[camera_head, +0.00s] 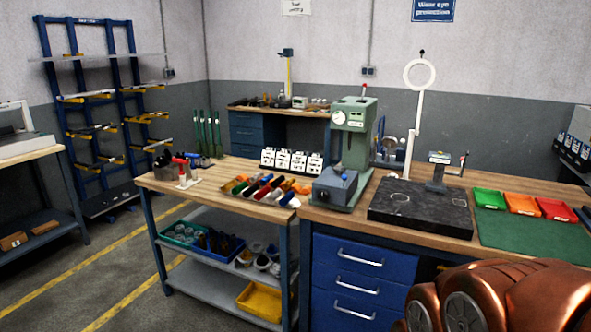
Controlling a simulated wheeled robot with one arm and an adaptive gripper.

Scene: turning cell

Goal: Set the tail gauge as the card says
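I cannot tell for sure which thing is the tail gauge. A small round dial (338,117) sits on the head of a green bench machine (357,135) at the middle of the wooden bench. Another round dial (390,142) shows beside the pale stand to its right. Several white cards (291,161) stand in a row behind the trolley's tools; their print is too small to read, and I cannot tell whether one is the task's card. My gripper is not in view; only copper-coloured parts of my arm show at the lower right.
A black granite plate (420,222) lies on the bench. Green, orange and red bins (523,203) stand behind a green mat (520,235). A tool trolley (160,187) stands left of the blue drawers (362,283).

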